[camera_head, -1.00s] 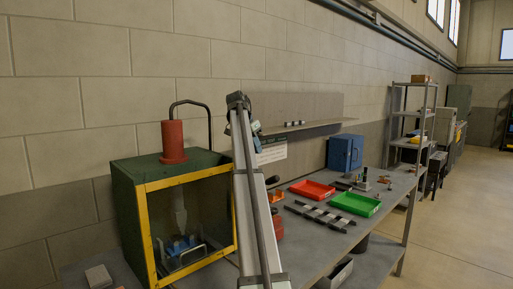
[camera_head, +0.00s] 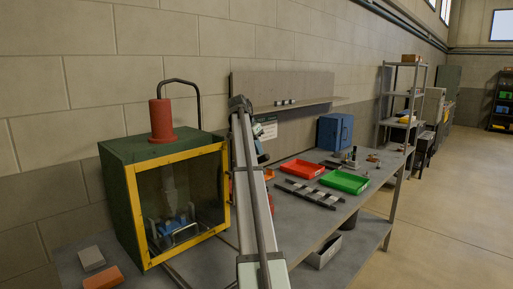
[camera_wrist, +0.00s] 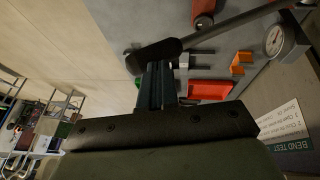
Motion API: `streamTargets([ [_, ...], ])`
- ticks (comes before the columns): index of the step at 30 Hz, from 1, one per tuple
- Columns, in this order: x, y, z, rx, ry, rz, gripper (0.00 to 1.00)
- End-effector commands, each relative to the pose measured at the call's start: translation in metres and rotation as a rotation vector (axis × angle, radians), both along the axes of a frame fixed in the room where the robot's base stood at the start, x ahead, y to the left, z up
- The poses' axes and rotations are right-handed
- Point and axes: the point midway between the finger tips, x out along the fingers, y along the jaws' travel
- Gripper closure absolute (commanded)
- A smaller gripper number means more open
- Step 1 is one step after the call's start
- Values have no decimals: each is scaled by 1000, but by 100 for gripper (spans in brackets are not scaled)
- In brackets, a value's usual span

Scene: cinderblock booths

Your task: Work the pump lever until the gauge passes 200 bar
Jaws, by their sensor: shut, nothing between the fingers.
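In the wrist view, my gripper (camera_wrist: 157,88) is shut and empty. The pump lever (camera_wrist: 225,28) is a dark rod with a thick black grip (camera_wrist: 152,57) just beyond my fingertips; I cannot tell whether they touch. A round white-faced gauge (camera_wrist: 282,40) is at the upper right, its reading too small to make out. A red cylindrical part (camera_wrist: 203,8), perhaps of the pump, is cut by the top edge. In the head view, my arm hides the pump, lever and gauge, and my gripper cannot be made out clearly.
A green cabinet with a yellow-framed window (camera_head: 187,155) stands left of my arm, a red cylinder (camera_head: 161,120) on top. On the bench are a red tray (camera_head: 303,169), a green tray (camera_head: 345,181), dark bars (camera_head: 312,194) and a blue box (camera_head: 335,131). Two blocks (camera_head: 91,258) lie lower left.

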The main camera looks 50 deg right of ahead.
Motion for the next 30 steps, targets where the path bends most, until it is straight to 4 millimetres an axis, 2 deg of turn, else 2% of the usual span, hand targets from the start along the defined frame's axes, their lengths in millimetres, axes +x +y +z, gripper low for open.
streamTargets([
  [8,-2,0,-1,-1,-11,-1,100],
  [14,-15,3,-15,0,-106,-2,100],
  [20,-32,3,-39,1,-282,-2,100],
  [27,-48,2,-75,1,-269,-1,100],
  [30,-59,3,-94,1,-340,-3,100],
])
